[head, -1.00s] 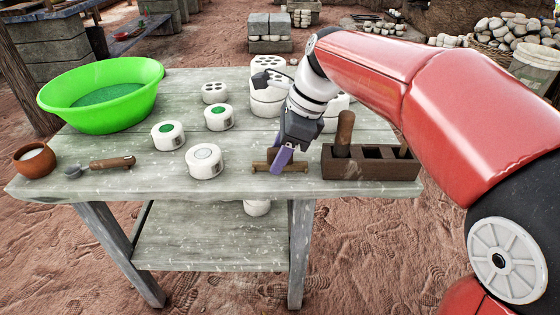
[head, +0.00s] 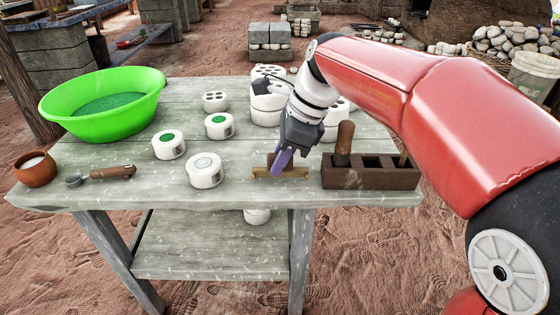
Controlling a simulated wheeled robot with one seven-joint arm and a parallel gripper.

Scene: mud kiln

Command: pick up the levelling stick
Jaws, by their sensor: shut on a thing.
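The levelling stick (head: 271,159) is a small brown wooden piece at the front of the worktable, right of centre, mostly hidden by my fingers. A paler wooden bar (head: 297,173) lies crosswise just below it; I cannot tell if this is part of the stick or a separate rest. My gripper (head: 280,166) points down, with its purple finger at the wood. It is shut on the stick. Whether the stick is clear of the table is hard to tell.
A dark wooden tool box (head: 372,181) with an upright handle stands close to the right of my gripper. White round pots, such as a near one (head: 205,170), stand left and behind. A green basin (head: 103,98), clay cup (head: 35,168) and wooden-handled tool (head: 112,172) are further left.

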